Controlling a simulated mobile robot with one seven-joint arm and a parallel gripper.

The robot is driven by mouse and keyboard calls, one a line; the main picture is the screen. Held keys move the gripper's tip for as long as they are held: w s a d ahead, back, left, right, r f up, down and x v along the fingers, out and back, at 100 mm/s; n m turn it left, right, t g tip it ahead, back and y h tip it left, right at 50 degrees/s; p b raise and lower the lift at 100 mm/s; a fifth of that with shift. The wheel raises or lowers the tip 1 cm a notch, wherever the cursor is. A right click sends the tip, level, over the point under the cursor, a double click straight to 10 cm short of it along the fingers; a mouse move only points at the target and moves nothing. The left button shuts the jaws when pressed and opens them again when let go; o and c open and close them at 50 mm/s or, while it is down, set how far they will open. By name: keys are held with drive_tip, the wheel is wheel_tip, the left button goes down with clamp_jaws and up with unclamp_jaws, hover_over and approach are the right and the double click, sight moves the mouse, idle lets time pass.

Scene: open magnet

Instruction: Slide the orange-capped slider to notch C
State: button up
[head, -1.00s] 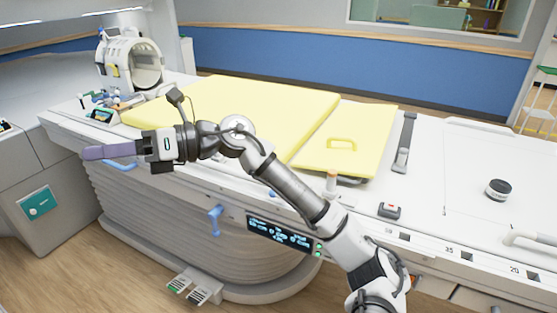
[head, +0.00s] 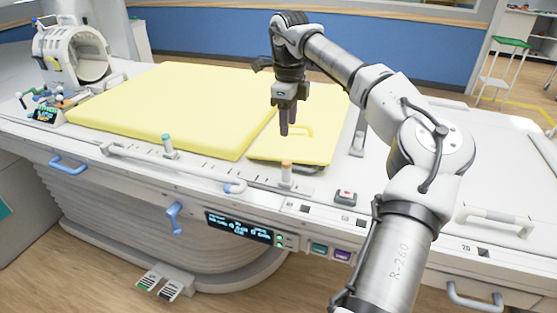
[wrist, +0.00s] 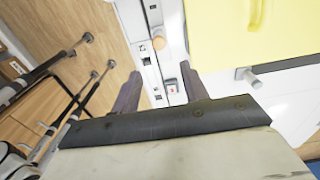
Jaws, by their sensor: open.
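The orange-capped slider (head: 286,172) stands upright on the table's front rail, in front of the small yellow pad. In the wrist view, a small orange round cap (wrist: 159,43) shows beyond the fingers, near the line between them. My gripper (head: 284,129) points down above the small yellow pad, higher than the slider and apart from it. In the wrist view my gripper (wrist: 160,80) has its two fingers apart with nothing between them. I cannot read any notch letters, so notch C cannot be told.
A green-capped slider (head: 168,145) stands further left along the rail. A box with a red button (head: 345,197) is right of the orange-capped one. The large yellow pad (head: 165,105) fills the table's middle.

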sight(286, 162)
wheel_tip(286, 162, down, 13)
drive_tip(key=p, duration=0.2)
drive_tip(key=shift+a+p, duration=0.1)
drive_tip(key=shift+p, duration=0.25)
clamp_jaws()
